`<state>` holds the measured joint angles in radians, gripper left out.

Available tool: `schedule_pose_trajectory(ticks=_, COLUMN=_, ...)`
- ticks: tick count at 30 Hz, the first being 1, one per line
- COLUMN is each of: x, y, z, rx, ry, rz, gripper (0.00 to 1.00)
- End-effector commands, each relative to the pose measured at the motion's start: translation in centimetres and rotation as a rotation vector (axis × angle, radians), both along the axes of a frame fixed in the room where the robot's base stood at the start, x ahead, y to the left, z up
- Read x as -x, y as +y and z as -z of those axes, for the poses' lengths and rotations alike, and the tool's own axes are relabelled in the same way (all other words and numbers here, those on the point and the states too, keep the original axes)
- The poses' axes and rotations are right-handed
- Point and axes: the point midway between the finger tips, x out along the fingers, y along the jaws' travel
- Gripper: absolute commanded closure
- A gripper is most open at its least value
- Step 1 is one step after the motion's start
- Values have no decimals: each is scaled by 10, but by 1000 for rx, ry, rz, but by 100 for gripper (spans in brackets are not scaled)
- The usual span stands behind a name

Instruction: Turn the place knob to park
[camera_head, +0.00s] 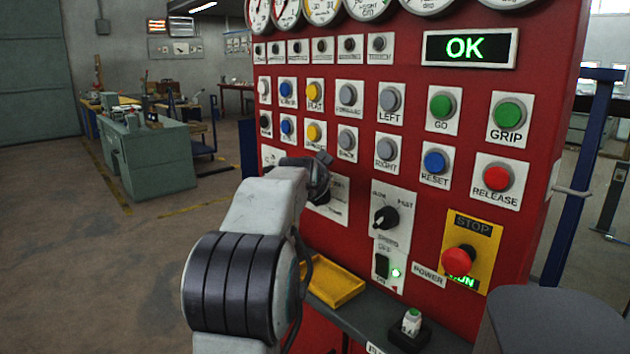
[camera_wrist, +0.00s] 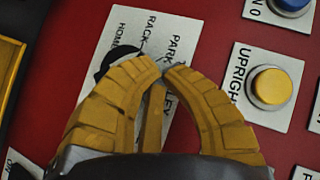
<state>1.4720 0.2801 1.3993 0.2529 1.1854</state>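The place knob (camera_wrist: 104,63) is black and sits on a white plate (camera_wrist: 135,28) lettered HOME, RACK and PARK, with one more word partly covered. My yellow fingers hide much of the knob, so I cannot tell where it points. In the head view the plate (camera_head: 339,203) is partly behind my gripper (camera_head: 320,178). In the wrist view my gripper (camera_wrist: 162,68) has its fingertips together over the lettering, beside the knob. No object shows between the tips. I cannot tell whether a finger touches the knob.
A yellow UPRIGHT button (camera_wrist: 271,87) is close by on the red panel. The speed knob (camera_head: 386,218), power switch (camera_head: 381,265) and red stop button (camera_head: 458,261) are to the right. A yellow tray (camera_head: 335,284) lies below. The display (camera_head: 468,47) reads OK.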

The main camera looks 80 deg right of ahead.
Motion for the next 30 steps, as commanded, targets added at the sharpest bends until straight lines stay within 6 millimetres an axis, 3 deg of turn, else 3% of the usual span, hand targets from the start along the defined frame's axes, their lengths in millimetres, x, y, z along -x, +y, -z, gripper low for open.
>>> schedule_pose_trajectory(ticks=17, x=0, y=0, z=-2, rx=0, ry=0, rz=0, gripper=100)
schedule_pose_trajectory(ticks=30, x=0, y=0, z=-16, rx=0, ry=0, rz=0, gripper=100)
